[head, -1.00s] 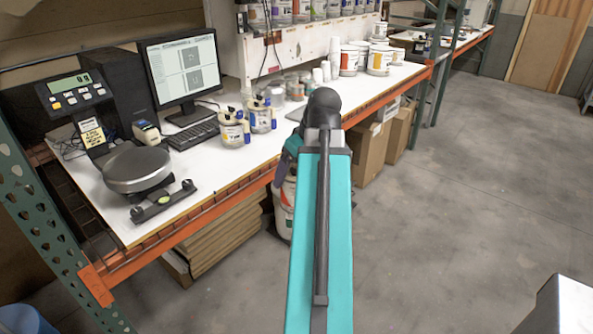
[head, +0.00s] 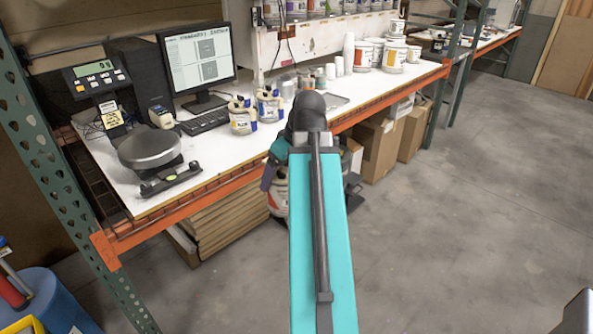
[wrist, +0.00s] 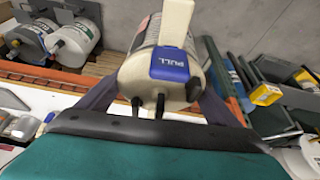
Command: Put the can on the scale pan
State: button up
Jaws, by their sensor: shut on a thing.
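The can (wrist: 150,60) is cream-coloured with a dark and red label and a blue tab marked PULL. In the wrist view my gripper (wrist: 160,85) is shut on it, one dark finger on each side. The round grey scale pan (head: 150,146) sits on the left part of the white bench in the head view, empty. The scale display (head: 93,76) stands behind it. In the head view my arm hides most of the gripper, in front of the bench's front edge and well to the right of the pan.
A black levelled bar (head: 170,179) lies in front of the pan. A monitor (head: 197,60), a keyboard (head: 205,122) and two similar cans (head: 243,117) stand behind and right. A green rack post (head: 60,165) rises at left. A blue drum (head: 55,303) stands lower left. Floor at right is clear.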

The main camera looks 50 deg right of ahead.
jog(key=w+a+f, duration=0.2)
jog(key=w+a, duration=0.3)
jog(key=a, duration=0.7)
jog(key=w+a+f, duration=0.3)
jog(key=w+a, duration=0.3)
jog(key=a, duration=0.7)
jog(key=w+a+f, duration=0.3)
jog(key=w+a, duration=0.2)
jog(key=a, duration=0.7)
jog(key=shift+w+a, duration=0.15)
jog(key=shift+w, duration=0.2)
